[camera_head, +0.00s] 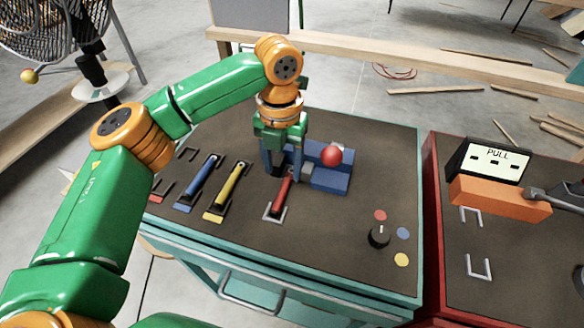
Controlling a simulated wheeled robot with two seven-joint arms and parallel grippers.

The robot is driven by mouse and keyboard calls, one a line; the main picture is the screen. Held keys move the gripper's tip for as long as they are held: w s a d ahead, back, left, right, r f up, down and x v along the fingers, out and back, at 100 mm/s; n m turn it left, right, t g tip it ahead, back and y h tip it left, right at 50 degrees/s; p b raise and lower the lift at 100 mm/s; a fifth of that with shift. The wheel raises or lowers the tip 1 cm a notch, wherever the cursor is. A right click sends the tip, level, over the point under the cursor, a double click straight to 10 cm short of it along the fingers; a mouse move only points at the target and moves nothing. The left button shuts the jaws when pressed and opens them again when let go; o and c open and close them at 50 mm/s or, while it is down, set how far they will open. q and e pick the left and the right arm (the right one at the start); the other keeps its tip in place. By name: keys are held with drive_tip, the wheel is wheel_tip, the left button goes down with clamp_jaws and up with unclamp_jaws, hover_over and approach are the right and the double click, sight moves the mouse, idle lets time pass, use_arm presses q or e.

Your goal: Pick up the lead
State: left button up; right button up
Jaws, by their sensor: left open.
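My left gripper (283,170) points down over the workbench top, its fingers apart and nothing clearly held between them. Just in front of and below it is a red bar (282,190) with dark ends, lying by a metal bracket (274,216). A blue bar (201,177) and a yellow bar (231,186) lie in similar brackets to the left. I cannot tell for sure which piece is the lead; the red bar is nearest the gripper, and the fingers partly hide its far end. My right gripper is out of view.
Blue blocks (331,180) with a red ball (331,155) stand close right of the gripper. A black knob (379,236) and coloured buttons are at front right. A red cabinet with a PULL box (494,162) stands right. The bench's front middle is clear.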

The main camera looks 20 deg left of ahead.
sight(281, 195)
use_arm(q)
drive_tip(key=shift+w+f, duration=0.1)
drive_tip(key=shift+f, duration=0.3)
drive_tip(key=f, duration=0.1)
drive_tip(key=s+f, duration=0.1)
drive_tip(key=f, duration=0.1)
drive_tip(key=s+f+p, duration=0.1)
drive_tip(key=f, duration=0.1)
drive_tip(key=shift+a, duration=0.1)
drive_tip(key=shift+w+f, duration=0.25)
drive_tip(key=shift+f, duration=0.2)
drive_tip(key=shift+r, duration=0.1)
clamp_jaws()
